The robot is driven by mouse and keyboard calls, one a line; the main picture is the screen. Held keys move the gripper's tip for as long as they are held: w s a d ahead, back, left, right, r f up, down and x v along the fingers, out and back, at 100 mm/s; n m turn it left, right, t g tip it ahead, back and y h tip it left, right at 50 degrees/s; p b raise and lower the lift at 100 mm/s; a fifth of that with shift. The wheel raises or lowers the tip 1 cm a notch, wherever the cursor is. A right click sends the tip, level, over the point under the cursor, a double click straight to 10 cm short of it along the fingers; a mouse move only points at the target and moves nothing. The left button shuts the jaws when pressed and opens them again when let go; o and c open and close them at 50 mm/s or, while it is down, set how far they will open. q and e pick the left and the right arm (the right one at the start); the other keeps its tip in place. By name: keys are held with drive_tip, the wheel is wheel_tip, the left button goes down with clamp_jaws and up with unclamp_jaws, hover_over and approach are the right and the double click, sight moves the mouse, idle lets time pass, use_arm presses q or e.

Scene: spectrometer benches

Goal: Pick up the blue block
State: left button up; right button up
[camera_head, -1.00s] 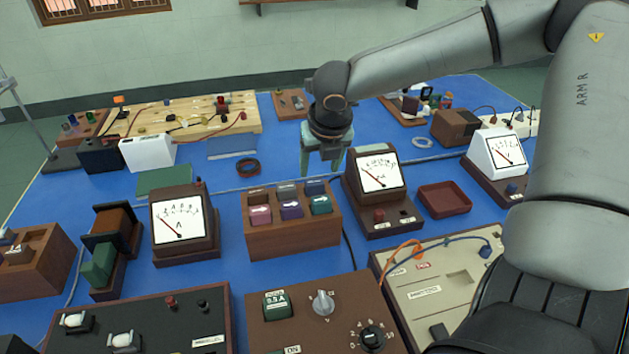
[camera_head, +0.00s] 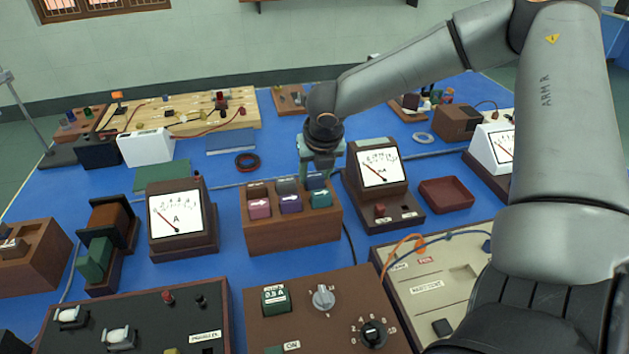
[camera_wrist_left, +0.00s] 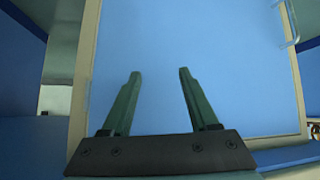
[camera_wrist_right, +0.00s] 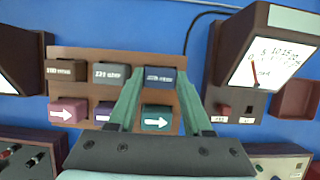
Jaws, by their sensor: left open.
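The blue block (camera_head: 316,181) is dark navy. It sits in the back right slot of a brown wooden rack (camera_head: 290,238), and it also shows in the right wrist view (camera_wrist_right: 163,78). My right gripper (camera_head: 319,172) is open just above the block. In the right wrist view its fingertips (camera_wrist_right: 160,75) lie to either side of the block, with gaps visible; contact cannot be seen. My left gripper (camera_wrist_left: 159,75) is open and empty over a plain blue surface, and it is outside the head view.
Beside the blue block are a grey block (camera_head: 287,185) and a brown block (camera_head: 257,190). Pink (camera_head: 259,208), purple (camera_head: 290,203) and teal (camera_head: 321,198) blocks fill the front row. Brown meters stand left (camera_head: 178,215) and right (camera_head: 380,170) of the rack.

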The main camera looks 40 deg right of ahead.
sight(315, 177)
use_arm(q)
drive_tip(key=shift+a+f, duration=0.15)
drive_tip(key=shift+a, duration=0.05)
use_arm(e)
clamp_jaws()
drive_tip(key=shift+r, duration=0.1)
use_arm(q)
wheel_tip(315, 177, up, 7)
drive_tip(key=a+p, duration=0.1)
drive_tip(key=p, duration=0.7)
drive_tip(key=shift+s, duration=0.4)
use_arm(e)
wheel_tip(315, 177, up, 13)
use_arm(q)
drive_tip(key=shift+a+f, duration=0.1)
drive_tip(key=shift+f, duration=0.05)
wheel_tip(315, 177, down, 5)
drive_tip(key=b, duration=0.5)
drive_tip(key=shift+a+f, duration=0.1)
drive_tip(key=shift+f, duration=0.05)
use_arm(e)
wheel_tip(315, 177, down, 3)
drive_tip(key=shift+f, duration=0.1)
